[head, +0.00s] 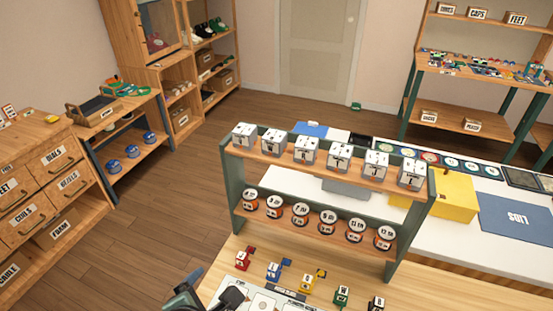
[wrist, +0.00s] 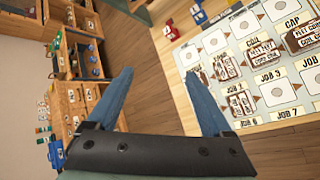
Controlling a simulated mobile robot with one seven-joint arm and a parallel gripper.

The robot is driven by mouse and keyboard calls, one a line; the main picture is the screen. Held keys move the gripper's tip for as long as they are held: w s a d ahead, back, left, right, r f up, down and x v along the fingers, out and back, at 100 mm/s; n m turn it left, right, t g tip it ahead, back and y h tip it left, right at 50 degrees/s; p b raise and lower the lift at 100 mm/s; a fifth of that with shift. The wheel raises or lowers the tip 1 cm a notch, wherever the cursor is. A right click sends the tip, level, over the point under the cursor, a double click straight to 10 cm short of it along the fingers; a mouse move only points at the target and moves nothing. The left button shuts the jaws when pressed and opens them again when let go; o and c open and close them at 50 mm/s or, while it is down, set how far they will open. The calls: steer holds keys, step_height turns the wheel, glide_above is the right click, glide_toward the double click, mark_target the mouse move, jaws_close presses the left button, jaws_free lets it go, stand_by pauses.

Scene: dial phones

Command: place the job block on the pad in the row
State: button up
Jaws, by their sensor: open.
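My gripper (wrist: 160,85) is open and empty, its two blue fingers spread wide in the wrist view. A printed sheet (wrist: 255,75) lies on the wooden table to the right of the fingers. It bears pale pads with circles, such as one (wrist: 242,24), labels such as JOB 3, and brown-and-white lettered pieces such as one (wrist: 263,52). Part of the sheet (head: 262,301) shows at the bottom of the head view. Small lettered blocks stand behind it: red (head: 243,260), blue (head: 273,271), yellow (head: 307,283), green (head: 342,296) and black (head: 376,304). I cannot tell which piece is the job block.
A two-level rack (head: 393,245) stands behind the blocks, with white cubes (head: 340,157) above and round dials (head: 329,222) below. A white counter (head: 470,238) with a yellow box (head: 455,195) lies behind it. Drawers (head: 45,165) stand at left. The floor between is clear.

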steer(key=w+d+r+m+t, duration=0.2)
steer(key=w+r+m+t, duration=0.15)
steer(key=r, duration=0.65)
steer(key=w+d+r+m+t+y, duration=0.1)
steer(key=w+d+r+m+t, duration=0.3)
steer(key=r, duration=0.6)
steer(key=w+r+m+t, duration=0.15)
steer(key=r+m, duration=0.35)
steer(key=r, duration=0.6)
steer(key=s+d+r+m+t, duration=0.2)
steer(key=s+r+m+t, duration=0.1)
steer(key=r, duration=0.4)
steer(key=s+d+r+m+t+h, duration=0.1)
steer(key=s+d+r+m+t, duration=0.1)
steer(key=s+r+m, duration=0.3)
steer(key=s+d+r+m+t, duration=0.3)
steer(key=r+m+t, duration=0.1)
steer(key=r, duration=0.7)
steer(key=shift+s, duration=0.4)
